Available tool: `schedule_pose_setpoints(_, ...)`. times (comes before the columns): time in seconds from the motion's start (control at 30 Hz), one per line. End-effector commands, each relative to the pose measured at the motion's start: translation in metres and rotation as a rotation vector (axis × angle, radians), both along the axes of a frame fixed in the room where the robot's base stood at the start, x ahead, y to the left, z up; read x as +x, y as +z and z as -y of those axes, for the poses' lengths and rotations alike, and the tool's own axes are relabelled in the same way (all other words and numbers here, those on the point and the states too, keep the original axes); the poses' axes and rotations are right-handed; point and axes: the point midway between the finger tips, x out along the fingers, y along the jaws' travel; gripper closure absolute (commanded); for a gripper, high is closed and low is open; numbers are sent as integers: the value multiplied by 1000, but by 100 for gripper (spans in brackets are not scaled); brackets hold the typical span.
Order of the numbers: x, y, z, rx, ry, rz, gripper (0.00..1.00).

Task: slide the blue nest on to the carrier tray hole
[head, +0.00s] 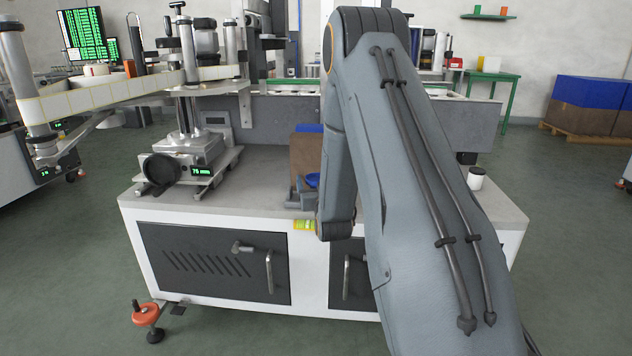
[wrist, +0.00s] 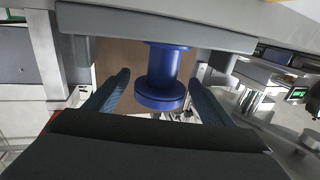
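The blue nest (wrist: 160,82) looks like a short spool with a wide flange, in the middle of the wrist view. My gripper (wrist: 159,78) is open, with one dark finger on each side of the nest and a visible gap on both sides. In the head view a small part of the blue nest (head: 313,180) shows beside my arm, in front of a brown box. My arm hides most of the gripper there. I cannot make out the carrier tray hole in either view.
A brown box with a blue top (head: 306,152) stands on the grey bench top behind the nest. The labeller unit (head: 190,150) with a green display stands to its left. A conveyor (head: 285,92) runs along the back. A white-topped jar (head: 475,178) stands at right.

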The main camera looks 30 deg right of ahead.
Motion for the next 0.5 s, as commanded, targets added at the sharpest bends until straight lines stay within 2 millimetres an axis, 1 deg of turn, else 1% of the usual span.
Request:
schedule_pose_setpoints(0.3,-2,0,-1,0,0,-1,23)
schedule_pose_setpoints(0.37,-6,0,-2,1,0,-2,23)
schedule_pose_setpoints(0.5,-25,1,-8,1,0,-3,23)
